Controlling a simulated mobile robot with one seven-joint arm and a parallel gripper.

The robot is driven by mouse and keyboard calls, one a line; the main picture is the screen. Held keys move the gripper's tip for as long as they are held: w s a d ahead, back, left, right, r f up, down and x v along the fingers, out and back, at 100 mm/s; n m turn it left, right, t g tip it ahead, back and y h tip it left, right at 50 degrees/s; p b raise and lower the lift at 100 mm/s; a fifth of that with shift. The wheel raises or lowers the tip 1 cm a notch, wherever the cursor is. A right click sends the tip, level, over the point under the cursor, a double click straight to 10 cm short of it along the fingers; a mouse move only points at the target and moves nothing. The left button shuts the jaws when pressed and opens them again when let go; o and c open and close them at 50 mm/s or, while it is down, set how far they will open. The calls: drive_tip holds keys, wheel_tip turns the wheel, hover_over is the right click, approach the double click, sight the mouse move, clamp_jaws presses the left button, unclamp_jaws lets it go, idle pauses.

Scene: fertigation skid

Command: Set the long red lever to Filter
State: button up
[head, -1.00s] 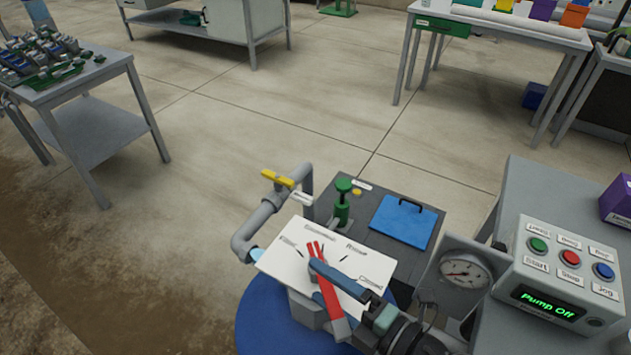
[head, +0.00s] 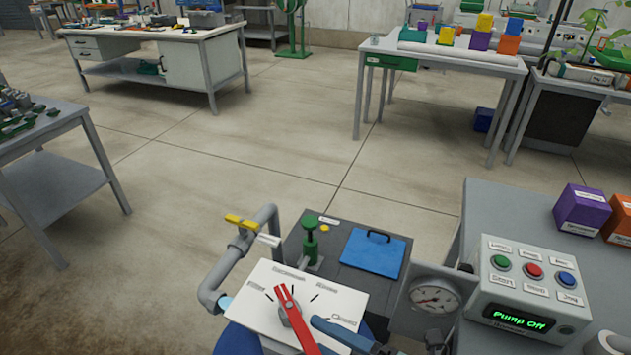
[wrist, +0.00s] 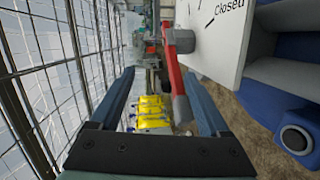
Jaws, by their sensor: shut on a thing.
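The long red lever (head: 296,325) turns on a grey hub on a white label plate (head: 262,303). Its short end points up-left, between a tick at the left and the top label. Its long arm runs down-right, out of the bottom of the head view. My gripper (wrist: 158,100) is at the lever's long arm, with a blue finger (head: 335,330) on its right side in the head view. In the wrist view the red lever (wrist: 172,75) lies between the fingers, nearer the right one. The "Closed" label reads at the plate's edge; the others are too small to read surely.
A pipe with a yellow-handled valve (head: 240,222) stands left of the plate. A gauge (head: 435,296) and a control box reading "Pump Off" (head: 517,315) stand close at right.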

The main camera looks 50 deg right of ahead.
drive_tip(key=s+d+b, duration=0.1)
drive_tip(key=s+d, duration=0.2)
drive_tip(key=s, duration=0.6)
drive_tip(key=shift+s+d+r, duration=0.25)
drive_tip(key=shift+s, duration=0.05)
idle(0.5)
drive_tip(key=shift+r, duration=0.1)
